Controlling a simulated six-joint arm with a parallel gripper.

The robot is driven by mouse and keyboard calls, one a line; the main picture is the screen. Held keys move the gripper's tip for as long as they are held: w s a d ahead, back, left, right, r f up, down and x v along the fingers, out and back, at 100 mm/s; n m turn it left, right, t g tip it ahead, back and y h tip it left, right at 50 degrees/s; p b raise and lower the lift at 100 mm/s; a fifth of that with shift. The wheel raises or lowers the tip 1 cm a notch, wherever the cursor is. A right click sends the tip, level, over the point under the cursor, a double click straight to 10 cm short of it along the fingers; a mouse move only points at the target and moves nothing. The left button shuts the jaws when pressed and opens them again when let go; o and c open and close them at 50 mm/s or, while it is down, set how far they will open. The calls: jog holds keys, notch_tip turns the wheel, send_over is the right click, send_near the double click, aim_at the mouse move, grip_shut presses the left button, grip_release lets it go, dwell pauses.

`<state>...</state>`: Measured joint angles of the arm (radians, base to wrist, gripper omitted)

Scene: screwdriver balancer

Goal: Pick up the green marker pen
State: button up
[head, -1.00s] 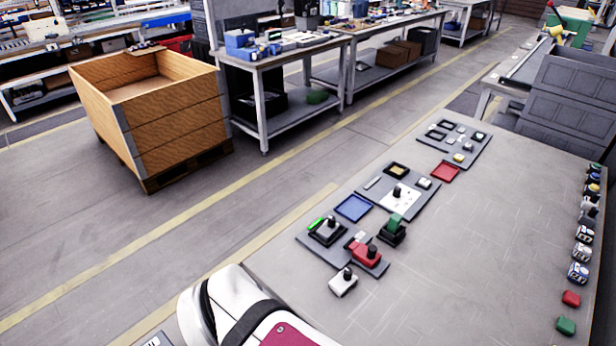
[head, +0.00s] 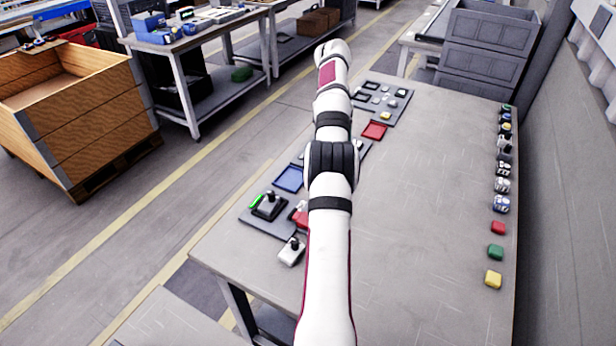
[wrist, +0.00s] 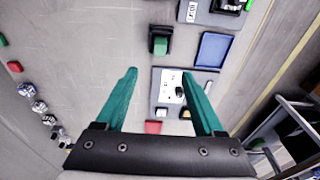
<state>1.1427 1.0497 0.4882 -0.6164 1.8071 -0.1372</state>
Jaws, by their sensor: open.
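The green marker pen (head: 256,201) lies at the left edge of the grey board, beside a black-based switch (head: 269,206). In the wrist view the pen (wrist: 250,5) shows only as a bit of green at the top right edge. My gripper (wrist: 159,73) is open and empty, its two teal fingers spread over the table, well short of the pen. In the head view my outstretched arm hides the gripper.
A blue tray (head: 290,179), a red tray (head: 374,131) and a white switch (head: 292,251) stand around the boards. A green-topped black switch (wrist: 160,41) lies ahead of the fingers. Small blocks (head: 498,229) line the right edge.

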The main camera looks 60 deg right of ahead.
jog(key=f, duration=0.5)
jog(key=d+f, duration=0.1)
jog(key=f, duration=0.4)
jog(key=d+f, duration=0.1)
jog(key=f, duration=0.4)
jog(key=shift+f, duration=0.25)
grip_shut()
